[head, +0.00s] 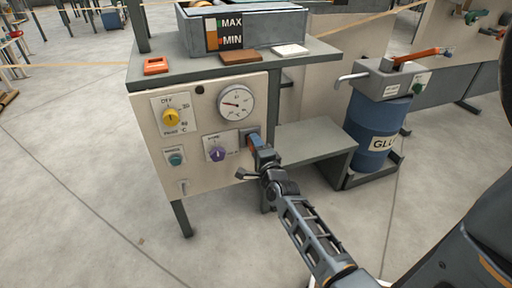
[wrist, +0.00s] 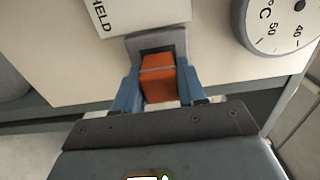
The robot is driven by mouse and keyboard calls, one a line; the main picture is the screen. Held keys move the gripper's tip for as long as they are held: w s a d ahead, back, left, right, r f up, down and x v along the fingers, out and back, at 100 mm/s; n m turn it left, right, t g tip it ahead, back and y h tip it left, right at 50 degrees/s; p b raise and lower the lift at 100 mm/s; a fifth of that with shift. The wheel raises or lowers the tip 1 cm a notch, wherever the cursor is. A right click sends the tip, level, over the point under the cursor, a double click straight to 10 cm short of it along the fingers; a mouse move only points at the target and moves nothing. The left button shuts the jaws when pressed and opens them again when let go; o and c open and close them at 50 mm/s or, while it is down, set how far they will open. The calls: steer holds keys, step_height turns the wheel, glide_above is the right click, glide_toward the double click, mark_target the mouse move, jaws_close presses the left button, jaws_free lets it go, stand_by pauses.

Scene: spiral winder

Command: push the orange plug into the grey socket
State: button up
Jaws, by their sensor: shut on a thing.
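The orange plug (wrist: 158,79) is between the two blue fingers of my gripper (wrist: 158,92) in the wrist view, and the fingers are shut on it. The grey socket (wrist: 157,43) frames a dark opening on the panel, and the far end of the plug is at this opening. I cannot tell how deep the plug sits in it. In the head view my gripper (head: 255,143) is at the right edge of the panel, against the grey socket (head: 246,132). Only a sliver of the plug shows there; the gripper hides the rest.
The cream panel (head: 200,175) carries a gauge (head: 236,103), a yellow knob (head: 171,117), a purple knob (head: 217,153) and a teal button (head: 175,159). A grey shelf (head: 318,142) lies right of the panel. A blue glue drum (head: 377,125) stands further right. Open floor lies in front.

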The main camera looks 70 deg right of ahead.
steer(key=shift+w+d, duration=0.1)
steer(key=shift+d, duration=0.05)
steer(key=o, duration=1.1)
steer(key=shift+p+v, duration=0.9)
steer(key=shift+v, duration=3)
